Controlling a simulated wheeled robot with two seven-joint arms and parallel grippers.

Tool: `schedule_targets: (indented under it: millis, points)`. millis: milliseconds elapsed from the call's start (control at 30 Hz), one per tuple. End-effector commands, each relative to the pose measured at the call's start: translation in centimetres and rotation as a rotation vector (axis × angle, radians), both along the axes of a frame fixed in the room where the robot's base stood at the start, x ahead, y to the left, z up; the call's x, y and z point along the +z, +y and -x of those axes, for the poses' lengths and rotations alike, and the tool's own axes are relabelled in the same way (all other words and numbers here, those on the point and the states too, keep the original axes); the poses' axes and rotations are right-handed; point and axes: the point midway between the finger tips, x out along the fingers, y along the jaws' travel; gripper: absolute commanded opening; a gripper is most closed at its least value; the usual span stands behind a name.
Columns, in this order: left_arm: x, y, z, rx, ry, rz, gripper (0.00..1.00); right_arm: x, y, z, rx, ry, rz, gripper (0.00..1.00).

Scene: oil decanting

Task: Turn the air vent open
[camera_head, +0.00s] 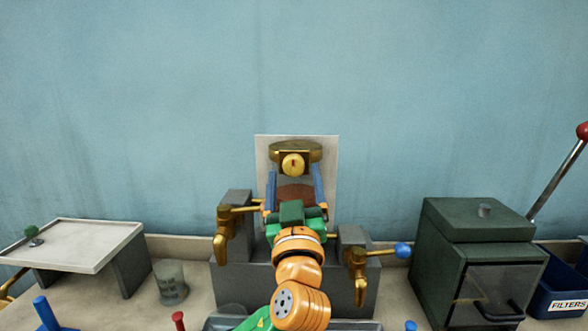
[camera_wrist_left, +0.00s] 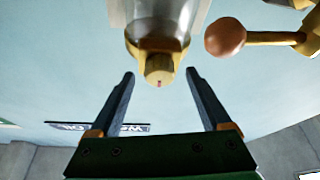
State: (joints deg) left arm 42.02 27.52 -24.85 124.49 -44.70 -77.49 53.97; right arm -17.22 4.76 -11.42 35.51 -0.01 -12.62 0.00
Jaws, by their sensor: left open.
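The air vent is a round brass knob (camera_head: 292,164) with a small red mark, on the front of the brass cap (camera_head: 312,149) of the vessel. It also shows in the left wrist view as a brass knob (camera_wrist_left: 158,69) below clear glass. My left gripper (camera_head: 294,169) is open, its two blue fingers pointing up at the vessel's cap. In the left wrist view my left gripper (camera_wrist_left: 160,74) has one finger on each side of the knob, with gaps on both sides. The knob looks near fingertip level; exact depth is unclear. My right gripper is not in view.
A brass tap (camera_head: 223,240) is left of my arm and another (camera_head: 357,273) with a blue-ball lever (camera_head: 403,250) is right. A dark green box (camera_head: 478,220) stands right, a raised tray (camera_head: 75,243) and a glass beaker (camera_head: 170,283) left. The wall above is clear.

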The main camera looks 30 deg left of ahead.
Motion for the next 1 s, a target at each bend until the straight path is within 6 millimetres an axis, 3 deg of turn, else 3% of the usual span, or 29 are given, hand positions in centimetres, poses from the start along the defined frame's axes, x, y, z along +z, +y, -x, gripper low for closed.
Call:
schedule_targets:
  millis: [333, 633, 1000]
  points:
    - [0.38, 0.69, -0.92, -0.001, 0.000, 0.002, 0.81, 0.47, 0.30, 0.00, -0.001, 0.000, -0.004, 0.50]
    - [0.36, 0.67, -0.90, -0.001, 0.000, 0.002, 0.01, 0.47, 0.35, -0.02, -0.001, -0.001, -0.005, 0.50]
    - [0.30, 0.76, -0.85, -0.001, 0.037, -0.056, 0.00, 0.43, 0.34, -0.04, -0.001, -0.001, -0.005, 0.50]
